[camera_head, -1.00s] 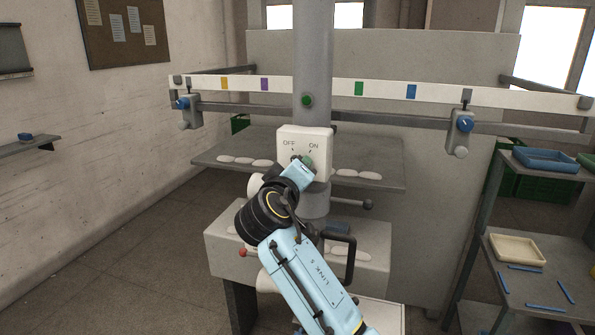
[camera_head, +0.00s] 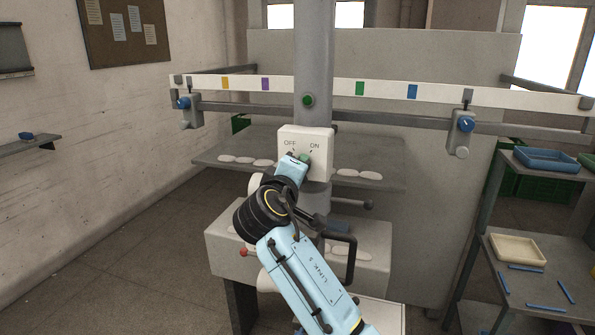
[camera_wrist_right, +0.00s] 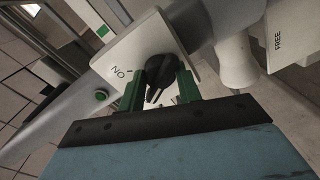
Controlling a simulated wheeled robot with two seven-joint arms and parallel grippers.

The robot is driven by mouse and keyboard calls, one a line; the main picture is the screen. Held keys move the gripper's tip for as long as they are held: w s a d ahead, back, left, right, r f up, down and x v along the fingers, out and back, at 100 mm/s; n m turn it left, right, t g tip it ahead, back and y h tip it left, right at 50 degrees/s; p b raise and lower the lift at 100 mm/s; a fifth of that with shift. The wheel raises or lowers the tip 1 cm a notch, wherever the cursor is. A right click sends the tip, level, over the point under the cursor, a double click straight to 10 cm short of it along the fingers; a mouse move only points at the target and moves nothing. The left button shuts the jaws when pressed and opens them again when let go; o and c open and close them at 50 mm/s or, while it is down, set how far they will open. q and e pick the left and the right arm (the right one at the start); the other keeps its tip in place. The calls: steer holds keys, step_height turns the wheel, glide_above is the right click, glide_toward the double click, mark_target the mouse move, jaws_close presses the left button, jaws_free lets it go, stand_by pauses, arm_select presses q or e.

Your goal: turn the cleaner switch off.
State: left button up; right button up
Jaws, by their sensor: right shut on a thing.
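The cleaner switch is a white box (camera_head: 319,145) on the grey column, with OFF printed at upper left and ON at upper right. In the right wrist view the box (camera_wrist_right: 150,38) shows ON rotated, beside a black knob (camera_wrist_right: 163,76). My right gripper (camera_wrist_right: 160,88) has green fingers on both sides of this knob and is shut on it. In the head view the right gripper (camera_head: 303,159) covers the knob, so its pointing direction is hidden there. The OFF label is not visible in the wrist view. My left gripper is not in view.
A green button (camera_head: 308,100) sits on the column above the box. A white rail (camera_head: 385,88) with coloured marks crosses the column. A shelf (camera_head: 215,160) with white oval pieces lies behind the box. A rack with a blue tray (camera_head: 545,160) stands at right.

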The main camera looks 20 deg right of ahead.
steer(key=o, duration=1)
steer(key=shift+s, duration=0.1)
steer(key=shift+c, duration=0.2)
steer(key=b+v, duration=0.3)
steer(key=v, duration=1)
steer(key=shift+b, duration=0.35)
steer(key=shift+s, duration=0.1)
